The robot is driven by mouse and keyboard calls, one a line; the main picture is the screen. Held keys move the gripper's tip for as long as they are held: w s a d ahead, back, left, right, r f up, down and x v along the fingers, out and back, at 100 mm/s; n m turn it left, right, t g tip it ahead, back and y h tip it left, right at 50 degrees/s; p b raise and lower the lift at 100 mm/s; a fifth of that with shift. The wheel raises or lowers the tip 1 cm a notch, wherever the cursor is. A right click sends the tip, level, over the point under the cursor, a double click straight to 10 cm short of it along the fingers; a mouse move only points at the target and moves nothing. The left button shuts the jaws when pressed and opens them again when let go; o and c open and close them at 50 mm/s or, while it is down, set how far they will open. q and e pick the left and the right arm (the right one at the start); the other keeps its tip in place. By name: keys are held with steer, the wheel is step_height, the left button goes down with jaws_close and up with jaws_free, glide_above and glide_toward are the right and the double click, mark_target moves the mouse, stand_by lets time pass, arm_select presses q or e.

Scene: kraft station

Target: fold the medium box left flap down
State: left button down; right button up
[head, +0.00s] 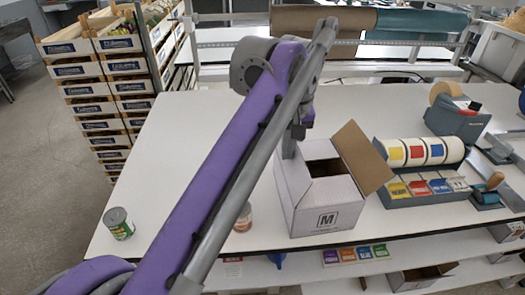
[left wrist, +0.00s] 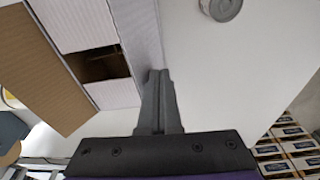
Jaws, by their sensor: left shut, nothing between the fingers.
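The medium box (head: 327,217), white with an M on its front, stands on the table. Its brown-lined right flap (head: 362,155) stands open, leaning outward; it also shows in the left wrist view (left wrist: 42,75). The front and back flaps lie inward, with a dark gap (left wrist: 98,65) between them. My left gripper (left wrist: 158,78) is shut and empty at the box's left side, near the back left corner; its tip in the head view (head: 289,150) is partly hidden by my arm. A pale strip along that side may be the left flap; its angle is unclear. My right gripper is not in view.
A can (head: 119,223) stands at the table's left front, and another (head: 243,217) is partly behind my arm. A label dispenser (head: 425,170) and a tape dispenser (head: 458,118) stand right of the box. The table behind the box is clear. Stacked crates (head: 110,90) stand beyond the left edge.

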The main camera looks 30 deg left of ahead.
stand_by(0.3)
arm_select(q)
steer(key=w+d, duration=0.1)
steer(key=w+d+f, duration=0.1)
steer(key=d, duration=0.1)
steer(key=shift+f+p, duration=0.15)
steer(key=shift+p, duration=0.25)
steer(key=shift+w+d+f, duration=0.15)
steer(key=shift+d+f, duration=0.05)
steer(key=shift+f, duration=0.25)
steer(key=shift+w+d+f, duration=0.15)
steer(key=shift+f, duration=0.25)
steer(key=shift+f+b, duration=0.4)
stand_by(0.3)
steer(key=shift+r, duration=0.1)
